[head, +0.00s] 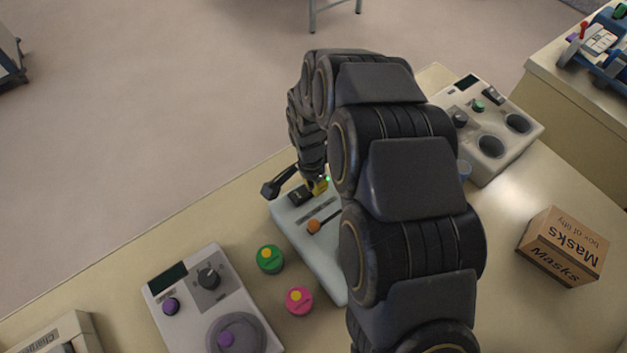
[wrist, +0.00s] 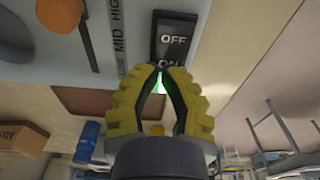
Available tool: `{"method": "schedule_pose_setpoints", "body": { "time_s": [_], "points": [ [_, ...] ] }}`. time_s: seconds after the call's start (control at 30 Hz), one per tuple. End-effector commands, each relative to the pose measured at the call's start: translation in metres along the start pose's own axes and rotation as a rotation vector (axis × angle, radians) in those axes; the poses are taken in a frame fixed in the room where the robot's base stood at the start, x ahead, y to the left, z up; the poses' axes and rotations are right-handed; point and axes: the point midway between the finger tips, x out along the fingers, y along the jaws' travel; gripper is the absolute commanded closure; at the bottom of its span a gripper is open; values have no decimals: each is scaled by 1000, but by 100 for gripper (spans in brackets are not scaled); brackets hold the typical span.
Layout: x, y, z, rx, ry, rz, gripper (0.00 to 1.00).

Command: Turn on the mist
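A pale blue unit (head: 290,222) stands on the bench, partly hidden by my arm. It has a black rocker switch (head: 299,195), marked OFF and ON in the wrist view (wrist: 174,38), and a slider with an orange knob (head: 313,227) beside a LOW, MID, HIGH scale (wrist: 117,35). In the wrist view the knob (wrist: 60,14) is away from the scale's LOW end. A small green light (head: 327,178) glows near the switch. My gripper (wrist: 160,72) has its yellow fingertips together, empty, at the ON end of the switch. Whether they touch it, I cannot tell.
A green button (head: 269,259) and a pink button (head: 299,301) stand left of the unit. A white dial device (head: 225,290) is farther left. A two-well device (head: 500,130) and a masks box (head: 560,246) are to the right.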

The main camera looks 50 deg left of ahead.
Motion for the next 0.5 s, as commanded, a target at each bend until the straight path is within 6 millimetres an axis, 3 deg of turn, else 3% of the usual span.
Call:
{"method": "schedule_pose_setpoints", "body": {
  "time_s": [0.5],
  "points": [
    [-16,0,-1,1,1,-1,100]
  ]
}}
